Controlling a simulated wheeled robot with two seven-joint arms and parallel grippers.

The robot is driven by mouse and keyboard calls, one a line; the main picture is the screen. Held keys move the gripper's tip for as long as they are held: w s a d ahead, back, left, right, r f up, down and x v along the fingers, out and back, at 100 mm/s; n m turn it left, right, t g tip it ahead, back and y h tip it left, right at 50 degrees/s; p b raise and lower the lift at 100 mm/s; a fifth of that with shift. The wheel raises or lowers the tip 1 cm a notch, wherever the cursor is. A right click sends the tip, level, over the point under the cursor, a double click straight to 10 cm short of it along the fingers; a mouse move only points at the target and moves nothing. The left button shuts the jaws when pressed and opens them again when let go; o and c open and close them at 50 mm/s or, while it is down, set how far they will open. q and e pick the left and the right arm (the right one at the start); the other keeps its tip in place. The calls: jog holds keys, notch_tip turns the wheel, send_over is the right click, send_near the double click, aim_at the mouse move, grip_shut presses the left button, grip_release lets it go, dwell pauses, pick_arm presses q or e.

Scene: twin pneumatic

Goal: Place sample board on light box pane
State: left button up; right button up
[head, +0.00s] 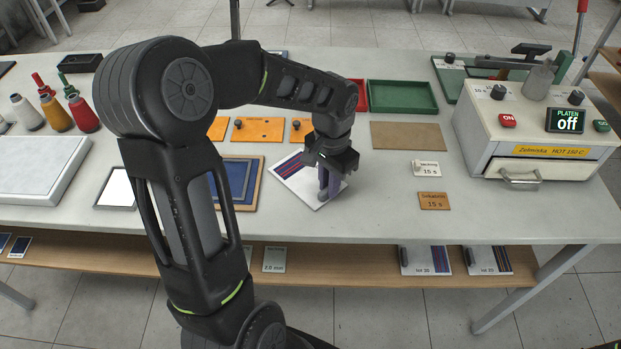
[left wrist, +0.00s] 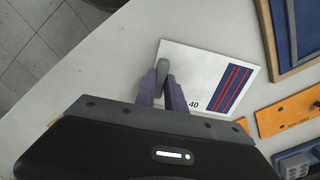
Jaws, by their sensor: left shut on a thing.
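The sample board (head: 294,177) is a white card with dark blue and red stripes and an upright grey handle. It is at the table's middle, turned at an angle, and also shows in the left wrist view (left wrist: 203,72). My left gripper (head: 329,190) is shut on its grey handle (left wrist: 162,74). I cannot tell whether the board touches the table. A large white flat-topped box (head: 38,165), seemingly the light box, lies at the far left. My right gripper is not in view.
A blue panel in a wooden frame (head: 258,200) lies just left of the board. A small dark-framed white panel (head: 116,188) lies further left. Orange plates (head: 258,131) lie behind. A press (head: 525,125) stands at right. My left arm hides part of the table.

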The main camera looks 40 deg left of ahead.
pick_arm(q)
grip_shut()
jog(key=shift+r, duration=0.1)
notch_tip(320, 180, up, 10)
jog(key=b, duration=0.1)
dwell(0.6)
dwell(0.5)
